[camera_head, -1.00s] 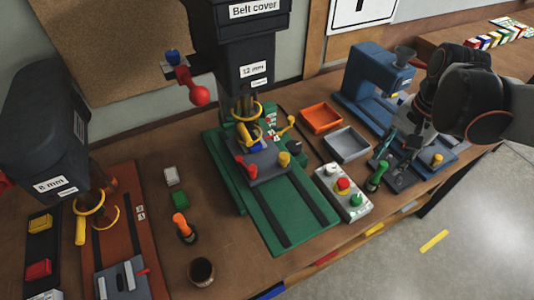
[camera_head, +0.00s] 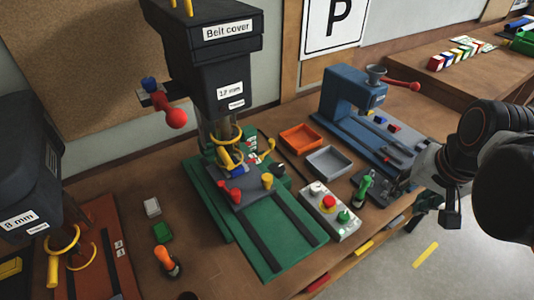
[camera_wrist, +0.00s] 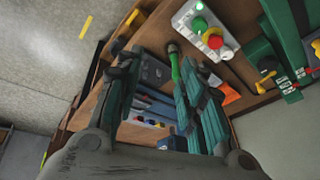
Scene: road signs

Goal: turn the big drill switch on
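The big drill (camera_head: 229,93), marked "Belt cover" and "12 mm", stands on a green base (camera_head: 283,231). A light grey switch box (camera_head: 343,229) sits right of the base, with a white knob (camera_head: 316,188), a red button (camera_head: 329,202) on yellow and a green button (camera_head: 344,216). In the wrist view the box (camera_wrist: 188,14) is at the top, its green button (camera_wrist: 198,25) and red button (camera_wrist: 215,42) clear. My gripper (camera_wrist: 157,62) is open and empty, apart from the box; its fingers point toward the bench edge.
A green-handled tool (camera_head: 363,187) stands right of the box, between it and my gripper. Orange (camera_head: 300,138) and grey (camera_head: 329,161) trays lie behind. A blue machine (camera_head: 346,98) stands at the back right. A smaller drill (camera_head: 28,170) is at left. Open floor lies front right.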

